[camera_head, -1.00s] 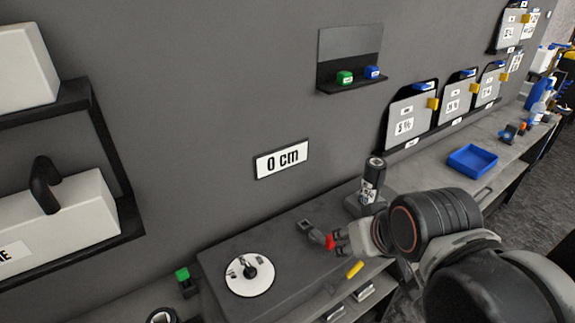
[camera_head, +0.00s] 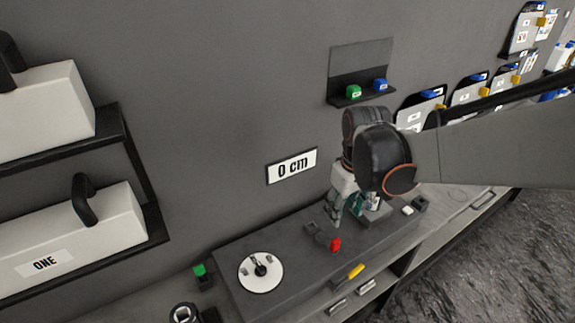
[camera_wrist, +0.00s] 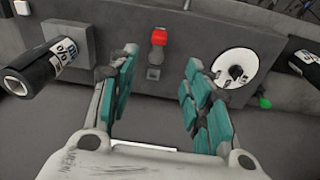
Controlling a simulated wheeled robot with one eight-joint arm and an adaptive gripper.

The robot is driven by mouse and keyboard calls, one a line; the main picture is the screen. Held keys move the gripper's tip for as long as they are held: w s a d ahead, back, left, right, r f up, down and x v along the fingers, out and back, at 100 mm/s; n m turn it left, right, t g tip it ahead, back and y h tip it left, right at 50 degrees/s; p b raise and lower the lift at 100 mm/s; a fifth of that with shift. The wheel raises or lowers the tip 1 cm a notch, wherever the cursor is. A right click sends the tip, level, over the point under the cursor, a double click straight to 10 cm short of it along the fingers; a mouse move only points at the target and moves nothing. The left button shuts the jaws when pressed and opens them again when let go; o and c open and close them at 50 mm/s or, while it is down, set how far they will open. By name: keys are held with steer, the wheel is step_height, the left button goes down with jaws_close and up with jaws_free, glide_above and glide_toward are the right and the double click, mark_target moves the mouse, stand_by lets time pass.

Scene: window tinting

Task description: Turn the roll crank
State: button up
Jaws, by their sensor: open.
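The crank, a dark arm with a red knob (camera_head: 335,244), sits on the grey bench unit (camera_head: 230,262), right of a white dial disc (camera_head: 260,272). In the wrist view the red knob (camera_wrist: 158,37) lies ahead, between the lines of my open fingers. My gripper (camera_head: 346,215) is open and empty, pointing down just behind and above the crank in the head view. In the wrist view my gripper (camera_wrist: 161,60) shows teal pads wide apart. Whether a finger touches the crank cannot be told.
A dark labelled roll (camera_wrist: 48,62) stands left in the wrist view, close to the left finger; my arm mostly hides it in the head view. A yellow handle (camera_head: 355,271) is on the unit's front. A green knob (camera_head: 200,270) is left of the dial.

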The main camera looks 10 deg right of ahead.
mark_target(336, 240)
steer(key=shift+n+g, duration=0.3)
steer(key=shift+g, duration=0.3)
steer(key=f, duration=0.5)
steer(key=w+f+b, duration=0.1)
steer(key=f, duration=0.4)
steer(key=f+b, duration=0.1)
steer(key=f, duration=0.4)
steer(key=shift+w+d+f, duration=0.1)
steer(key=shift+w+f, duration=0.2)
steer(key=shift+w, duration=0.1)
jaws_close()
